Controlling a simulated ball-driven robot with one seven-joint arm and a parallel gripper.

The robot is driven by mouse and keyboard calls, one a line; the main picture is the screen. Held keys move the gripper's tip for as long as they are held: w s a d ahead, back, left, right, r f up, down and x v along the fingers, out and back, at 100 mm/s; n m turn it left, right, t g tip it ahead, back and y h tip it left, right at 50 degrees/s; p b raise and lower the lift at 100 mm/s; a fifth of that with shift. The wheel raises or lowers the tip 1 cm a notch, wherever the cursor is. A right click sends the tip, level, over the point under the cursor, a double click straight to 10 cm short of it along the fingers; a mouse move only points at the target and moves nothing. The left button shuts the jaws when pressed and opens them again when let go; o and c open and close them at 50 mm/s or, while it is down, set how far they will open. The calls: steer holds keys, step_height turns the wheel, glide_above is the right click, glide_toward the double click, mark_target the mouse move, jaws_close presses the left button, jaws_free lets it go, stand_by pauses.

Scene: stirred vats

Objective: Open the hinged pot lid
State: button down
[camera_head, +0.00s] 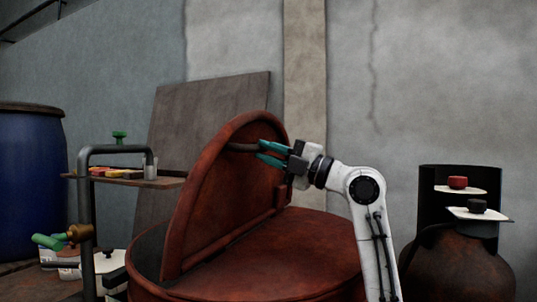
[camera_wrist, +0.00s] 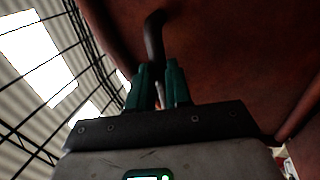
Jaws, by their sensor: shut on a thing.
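The rust-red pot (camera_head: 300,258) stands at the lower middle of the head view. Its half-round hinged lid (camera_head: 222,195) is raised and stands steeply tilted, with a dark opening in the pot at its left. My gripper (camera_head: 261,152) is at the upper part of the lid, its teal fingers shut on the dark lid handle (camera_head: 240,147). In the wrist view, the curved handle (camera_wrist: 154,40) runs down between the gripper fingers (camera_wrist: 158,78), and the lid (camera_wrist: 225,50) fills the right.
At the left are a blue barrel (camera_head: 30,170), a bent pipe (camera_head: 85,190) and a small shelf (camera_head: 140,182) with items. A grey panel (camera_head: 165,130) leans on the wall behind the lid. A round rusty vessel (camera_head: 455,268) stands at the right.

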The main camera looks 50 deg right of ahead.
steer(key=c, duration=1.1)
jaws_free()
steer(key=shift+o, duration=0.2)
steer(key=v, duration=0.7)
steer(key=shift+s, duration=0.2)
steer(key=shift+f, duration=0.15)
